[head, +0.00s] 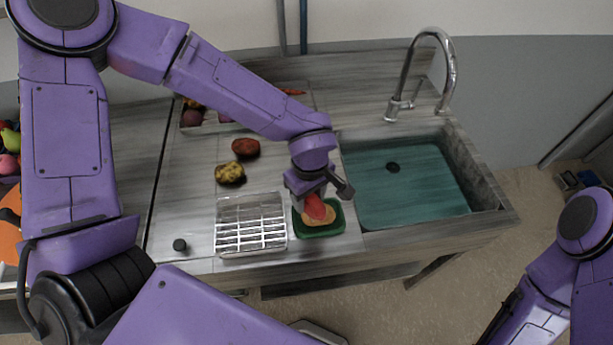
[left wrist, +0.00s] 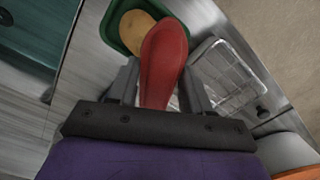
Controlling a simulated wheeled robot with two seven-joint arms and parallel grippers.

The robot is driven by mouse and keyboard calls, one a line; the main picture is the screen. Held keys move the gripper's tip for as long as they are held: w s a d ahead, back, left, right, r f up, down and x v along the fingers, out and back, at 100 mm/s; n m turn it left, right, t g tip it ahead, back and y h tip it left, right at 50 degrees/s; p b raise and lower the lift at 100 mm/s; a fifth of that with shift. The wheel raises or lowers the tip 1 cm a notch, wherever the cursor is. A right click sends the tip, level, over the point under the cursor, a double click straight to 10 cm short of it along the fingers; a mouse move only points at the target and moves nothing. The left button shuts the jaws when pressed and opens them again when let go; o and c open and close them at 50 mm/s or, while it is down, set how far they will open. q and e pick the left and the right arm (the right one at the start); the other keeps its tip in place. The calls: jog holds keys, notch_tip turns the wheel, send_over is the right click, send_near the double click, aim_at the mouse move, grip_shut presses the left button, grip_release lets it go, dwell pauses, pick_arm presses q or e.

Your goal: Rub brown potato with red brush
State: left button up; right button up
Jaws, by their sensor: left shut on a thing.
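My left gripper (head: 310,190) is shut on the red brush (head: 314,207) above a small green tray (head: 301,228). The red brush also shows in the left wrist view (left wrist: 165,60), reaching from between the jaws over the tray. A light brown potato (head: 329,216) lies in the green tray, partly hidden by the brush. It also shows in the left wrist view (left wrist: 134,33), beside the brush's end. I cannot tell whether the brush touches the potato. My right arm is at the lower right of the head view, its gripper out of frame.
An empty wire rack (head: 250,225) stands left of the green tray. A yellowish, dark-spotted item (head: 230,173) and a reddish-brown one (head: 245,148) lie behind it on the counter. The sink (head: 400,185) with its tap (head: 448,70) is to the right. A small black knob (head: 180,245) is at the front left.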

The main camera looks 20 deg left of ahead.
pick_arm(q)
jog(key=shift+r, duration=3.15)
